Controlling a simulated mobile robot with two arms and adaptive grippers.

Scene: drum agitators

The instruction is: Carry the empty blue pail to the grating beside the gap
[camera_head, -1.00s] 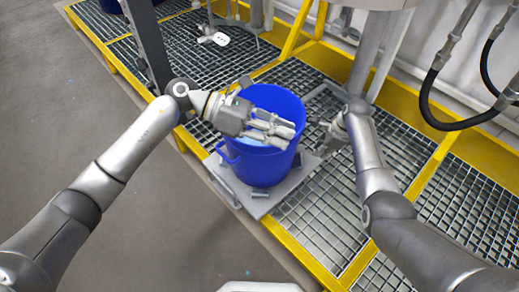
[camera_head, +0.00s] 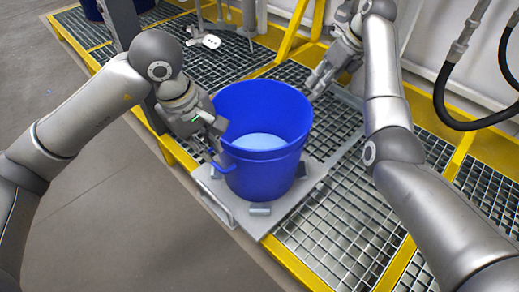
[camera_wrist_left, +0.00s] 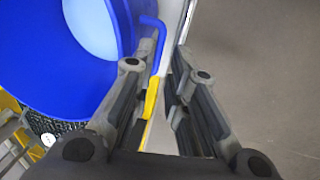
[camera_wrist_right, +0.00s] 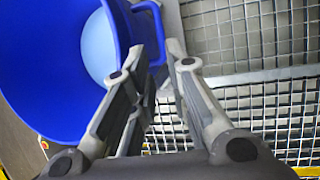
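The blue pail (camera_head: 262,180) stands upright on a grey plate (camera_head: 225,205) on the walkway. Its inside shows a pale blue bottom. My left gripper (camera_head: 213,145) is at the pail's left side, by a blue side handle (camera_head: 222,166). In the left wrist view the open fingers (camera_wrist_left: 156,62) straddle that handle (camera_wrist_left: 157,30) in the picture. My right gripper (camera_head: 315,90) is at the pail's far right rim. In the right wrist view its open fingers (camera_wrist_right: 155,55) have the other handle (camera_wrist_right: 158,25) between them in the picture. I cannot tell whether either touches. I cannot make out the gap.
Open metal grating (camera_head: 335,225) lies right of the plate, framed by yellow beams (camera_head: 290,262). Small grey blocks (camera_head: 260,209) sit on the plate around the pail's foot. A dark post (camera_head: 125,35) stands at left, black hoses (camera_head: 440,100) at right. The floor (camera_head: 90,220) at left is clear.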

